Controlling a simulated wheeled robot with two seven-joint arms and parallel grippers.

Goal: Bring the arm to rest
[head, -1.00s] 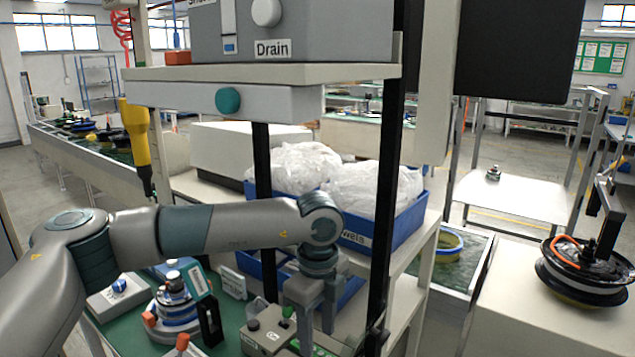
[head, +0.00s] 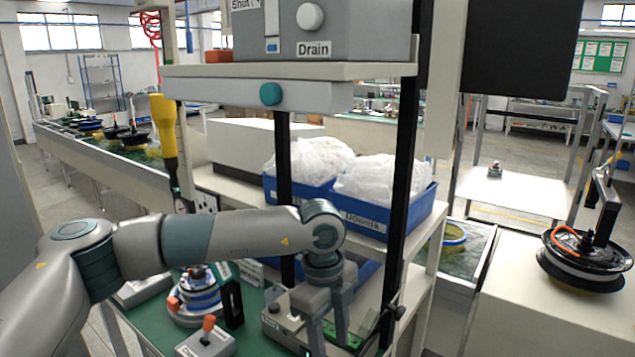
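My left arm comes in from the left in the head view, its forearm stretched across the workstation. Its gripper (head: 329,335) points down over the right part of the green bench top, close to a grey control box. The two fingers show a gap between them with nothing visible in it. The fingertips are close to the lower edge of the picture. My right arm and gripper do not show.
A shelf with a grey box labelled Drain (head: 335,32) stands above the arm. Blue bins (head: 408,216) with plastic bags sit behind. A black post (head: 403,170) rises right of the gripper. A blue-white motor fixture (head: 198,296) and a lever box (head: 206,340) stand left. A hub motor (head: 585,262) lies right.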

